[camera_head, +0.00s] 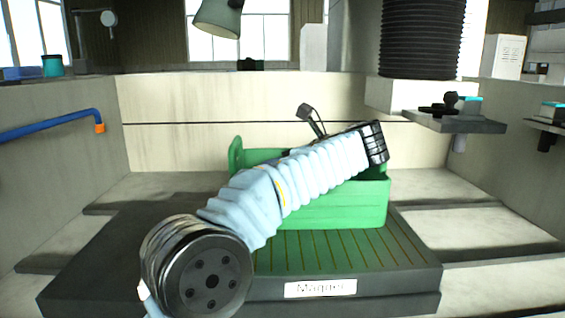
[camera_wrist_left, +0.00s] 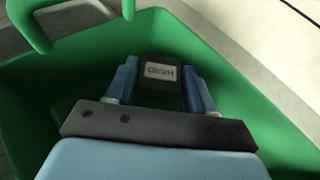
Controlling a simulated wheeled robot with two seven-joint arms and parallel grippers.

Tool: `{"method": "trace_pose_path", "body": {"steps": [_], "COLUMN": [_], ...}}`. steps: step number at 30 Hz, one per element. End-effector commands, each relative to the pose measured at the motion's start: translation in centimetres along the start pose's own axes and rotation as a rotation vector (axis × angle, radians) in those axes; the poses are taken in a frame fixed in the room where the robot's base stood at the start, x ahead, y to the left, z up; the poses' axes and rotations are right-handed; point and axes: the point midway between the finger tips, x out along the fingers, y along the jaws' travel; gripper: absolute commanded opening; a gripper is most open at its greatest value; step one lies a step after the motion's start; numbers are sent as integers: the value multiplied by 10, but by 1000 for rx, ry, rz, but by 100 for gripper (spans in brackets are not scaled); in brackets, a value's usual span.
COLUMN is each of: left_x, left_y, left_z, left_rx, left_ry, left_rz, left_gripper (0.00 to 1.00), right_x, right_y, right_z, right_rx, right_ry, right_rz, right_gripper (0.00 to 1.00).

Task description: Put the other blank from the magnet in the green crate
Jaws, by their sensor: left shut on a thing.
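The green crate (camera_head: 330,208) stands on the rear part of the magnet (camera_head: 340,252), a dark slab with a ribbed green top and a "Magnet" label. My left arm reaches across the crate in the head view and hides much of its inside; the gripper's fingertips are hidden there. In the left wrist view my left gripper (camera_wrist_left: 161,85) has two blue fingers shut on a dark blank (camera_wrist_left: 160,82) with a small pale label. The blank is over or inside the crate (camera_wrist_left: 235,75); I cannot tell whether it touches the floor. No other blank shows. My right gripper is out of view.
A black bellows column (camera_head: 422,38) hangs at the upper right, above a grey shelf (camera_head: 455,122) holding small parts. A blue pipe (camera_head: 50,128) with an orange end juts in at the left. Pale walls surround the magnet. Its front ribbed strip is bare.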

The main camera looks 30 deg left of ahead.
Motion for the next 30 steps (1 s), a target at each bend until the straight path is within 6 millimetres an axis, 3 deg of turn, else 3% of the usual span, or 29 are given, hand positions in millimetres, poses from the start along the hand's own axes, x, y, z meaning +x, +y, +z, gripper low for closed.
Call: {"method": "trace_pose_path", "body": {"steps": [12, 13, 18, 26, 30], "left_x": [3, 4, 4, 3, -2], "left_y": [0, 0, 0, 0, 0], "left_z": [-8, -9, -9, -8, 4], "left_rx": [-1, 0, 0, -1, -3], "left_ry": [-1, 0, 0, 0, 0], "left_rz": [0, 0, 0, 0, -1], "left_gripper": [7, 56, 79, 79, 79], "right_x": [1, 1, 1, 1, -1], "right_y": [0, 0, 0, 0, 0], "right_z": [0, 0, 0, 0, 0], "right_rx": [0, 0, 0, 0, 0], "right_ry": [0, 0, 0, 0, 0], "right_rz": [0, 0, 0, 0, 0], "right_gripper": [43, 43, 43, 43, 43]}}
